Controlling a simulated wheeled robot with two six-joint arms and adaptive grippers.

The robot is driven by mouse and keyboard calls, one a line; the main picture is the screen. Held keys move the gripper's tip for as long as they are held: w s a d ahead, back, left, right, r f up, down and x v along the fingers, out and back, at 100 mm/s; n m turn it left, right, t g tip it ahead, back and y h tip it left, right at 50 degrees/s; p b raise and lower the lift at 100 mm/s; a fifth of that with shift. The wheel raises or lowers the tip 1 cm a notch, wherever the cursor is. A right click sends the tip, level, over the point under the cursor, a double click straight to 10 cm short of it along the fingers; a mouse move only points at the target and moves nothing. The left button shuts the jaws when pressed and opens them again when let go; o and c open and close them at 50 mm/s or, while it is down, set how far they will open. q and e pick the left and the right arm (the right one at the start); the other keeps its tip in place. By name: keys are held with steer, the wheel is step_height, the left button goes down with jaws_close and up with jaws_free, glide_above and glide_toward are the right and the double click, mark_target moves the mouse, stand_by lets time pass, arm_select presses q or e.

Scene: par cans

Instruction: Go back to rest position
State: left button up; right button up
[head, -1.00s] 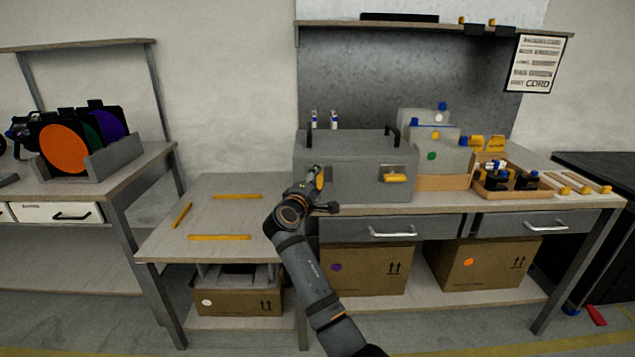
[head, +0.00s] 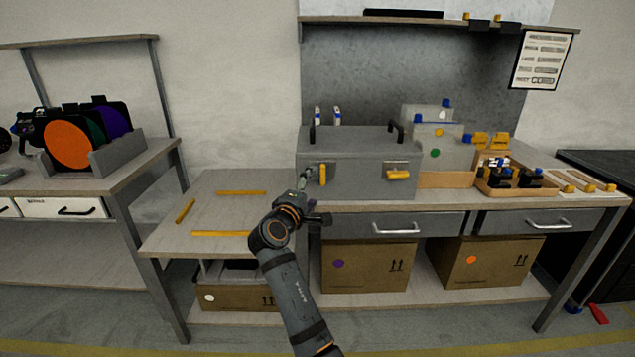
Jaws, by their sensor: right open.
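My right gripper (head: 306,184) is open, in front of the left part of a grey case (head: 355,178) on the main bench. It is close to the case's left yellow latch (head: 323,174), which hangs upright. I see no object between its fingers, though they are small and partly hidden by the wrist. The right yellow latch (head: 398,175) lies level. The case lid is shut, with two black handles on top. My left gripper is not in view.
A low side table (head: 215,210) with yellow strips is clear. A left table holds colour filters in a grey rack (head: 118,157). Cardboard boxes (head: 365,268) sit below.

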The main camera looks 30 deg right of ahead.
steer(key=shift+s+a, duration=0.3)
